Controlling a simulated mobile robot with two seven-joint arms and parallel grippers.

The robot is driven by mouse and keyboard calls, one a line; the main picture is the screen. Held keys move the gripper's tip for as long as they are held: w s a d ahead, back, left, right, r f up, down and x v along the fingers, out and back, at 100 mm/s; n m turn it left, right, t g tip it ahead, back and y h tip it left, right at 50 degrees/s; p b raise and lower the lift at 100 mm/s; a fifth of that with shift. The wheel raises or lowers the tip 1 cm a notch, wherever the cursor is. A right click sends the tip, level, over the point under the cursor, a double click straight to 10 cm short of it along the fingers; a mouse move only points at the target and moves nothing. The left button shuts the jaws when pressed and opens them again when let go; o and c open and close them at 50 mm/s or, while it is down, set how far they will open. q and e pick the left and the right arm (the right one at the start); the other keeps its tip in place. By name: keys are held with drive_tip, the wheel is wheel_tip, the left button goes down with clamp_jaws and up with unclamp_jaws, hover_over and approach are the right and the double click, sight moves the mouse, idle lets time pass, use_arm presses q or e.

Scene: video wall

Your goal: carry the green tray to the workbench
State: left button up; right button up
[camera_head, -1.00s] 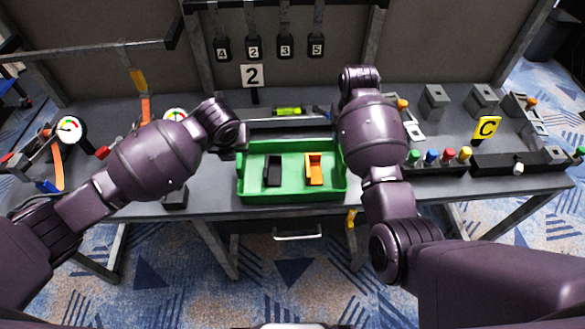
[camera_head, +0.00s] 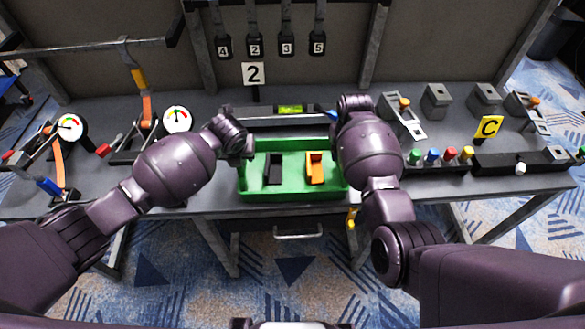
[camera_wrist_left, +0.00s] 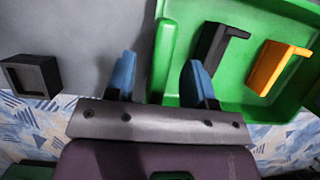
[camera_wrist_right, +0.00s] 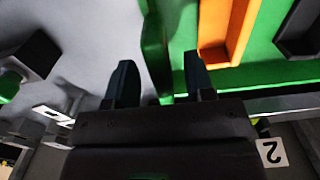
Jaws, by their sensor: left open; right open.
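The green tray (camera_head: 293,192) sits on the grey workbench (camera_head: 215,200) near its front edge. A black part (camera_head: 275,169) and an orange part (camera_head: 315,168) lie in it. My left gripper (camera_wrist_left: 160,68) is open at the tray's left side, and the left wall stands between its blue fingers in the left wrist view. My right gripper (camera_wrist_right: 158,74) is open at the right side, with the right wall between its dark fingers in the right wrist view. I cannot tell whether any finger touches the wall. In the head view both gripper tips are largely hidden by my arms.
Gauges (camera_head: 177,119) and clamps stand left. A drawer handle (camera_head: 297,233) is below.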

use_arm(q)
drive_tip(key=shift+x, duration=1.5)
use_arm(e)
drive_tip(key=shift+f, duration=1.5)
use_arm(q)
clamp_jaws()
use_arm(e)
clamp_jaws()
